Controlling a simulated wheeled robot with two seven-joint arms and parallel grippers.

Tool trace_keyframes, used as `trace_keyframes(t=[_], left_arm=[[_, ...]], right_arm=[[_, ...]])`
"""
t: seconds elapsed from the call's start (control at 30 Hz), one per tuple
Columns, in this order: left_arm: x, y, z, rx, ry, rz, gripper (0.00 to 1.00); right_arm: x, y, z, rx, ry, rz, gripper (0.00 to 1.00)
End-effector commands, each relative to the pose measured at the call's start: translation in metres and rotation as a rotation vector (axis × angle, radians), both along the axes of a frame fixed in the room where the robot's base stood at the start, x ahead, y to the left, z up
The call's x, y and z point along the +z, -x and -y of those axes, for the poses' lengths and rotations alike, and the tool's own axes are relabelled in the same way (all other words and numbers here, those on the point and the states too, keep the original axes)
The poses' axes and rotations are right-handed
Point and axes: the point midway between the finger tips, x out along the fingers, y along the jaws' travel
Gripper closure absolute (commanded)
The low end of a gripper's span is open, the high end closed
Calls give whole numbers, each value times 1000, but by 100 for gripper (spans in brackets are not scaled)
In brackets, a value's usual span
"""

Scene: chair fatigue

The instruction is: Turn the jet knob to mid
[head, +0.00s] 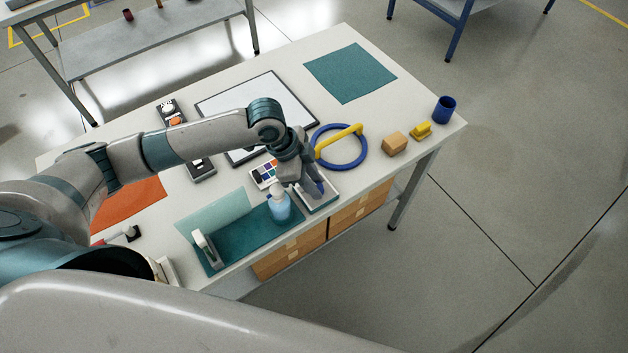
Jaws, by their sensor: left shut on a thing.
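My left gripper (313,190) reaches down over a small pale-edged box (322,206) near the front edge of the white table. It is shut on a blue-purple knob (320,187) on top of that box. The fingers hide part of the knob, and I cannot read any marks or its setting. My right gripper is not in view.
A light-blue bottle (279,206) stands close left of the gripper on a teal mat (240,237). A color-patch card (264,175) lies behind it.

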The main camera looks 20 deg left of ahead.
Motion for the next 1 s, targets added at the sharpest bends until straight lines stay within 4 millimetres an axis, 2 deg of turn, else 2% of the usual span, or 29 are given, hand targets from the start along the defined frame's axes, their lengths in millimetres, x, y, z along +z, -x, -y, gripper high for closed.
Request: trace_keyframes(t=[0.03, 0.07, 0.1, 0.13, 0.47, 0.63, 0.83, 1.0], left_arm=[[1, -1, 0, 0, 0, 3, 96], [1, -1, 0, 0, 0, 3, 66], [1, -1, 0, 0, 0, 3, 57], [1, -1, 0, 0, 0, 3, 55], [1, 0, -1, -1, 0, 1, 55], [8, 0, -3, -1, 1, 3, 55], [29, 2, -13, -1, 0, 5, 55], [58, 5, -25, 0, -2, 6, 55]], right_arm=[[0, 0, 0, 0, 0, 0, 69], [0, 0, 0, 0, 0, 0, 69], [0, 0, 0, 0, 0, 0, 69], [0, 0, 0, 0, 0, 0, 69], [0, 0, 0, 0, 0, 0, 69], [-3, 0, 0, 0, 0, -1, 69], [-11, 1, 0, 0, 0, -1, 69], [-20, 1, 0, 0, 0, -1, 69]])
